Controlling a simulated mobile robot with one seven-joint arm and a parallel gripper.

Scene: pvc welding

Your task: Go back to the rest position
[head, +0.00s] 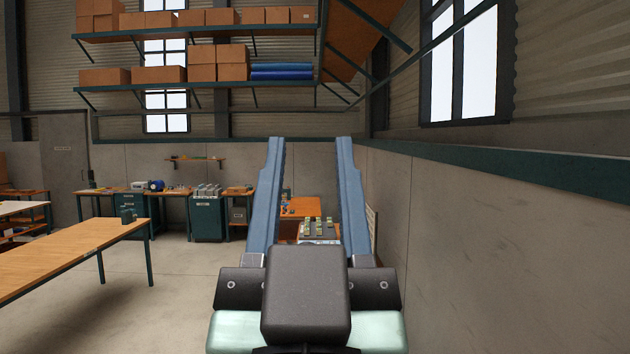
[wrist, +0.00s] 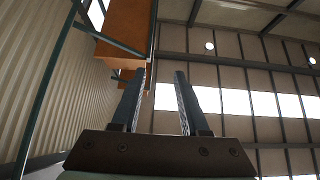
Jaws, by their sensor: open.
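My gripper (head: 310,145) is large in the middle of the head view. Its two long blue fingers point up and stand wide apart, with nothing between them but the distant room. In the wrist view the same gripper (wrist: 158,75) is open and empty, its dark fingers pointing up toward the ceiling. No object touches the fingers in either view. The black wrist block hides part of the scene low in the head view.
A concrete wall (head: 510,250) runs close along the right. A long wooden table (head: 70,255) stands at the left. Behind the fingers is an orange-topped bench (head: 305,207), partly hidden. Workbenches and a green cabinet (head: 208,220) line the back wall. Shelves with boxes (head: 160,75) hang above. Floor (head: 165,290) is clear at left.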

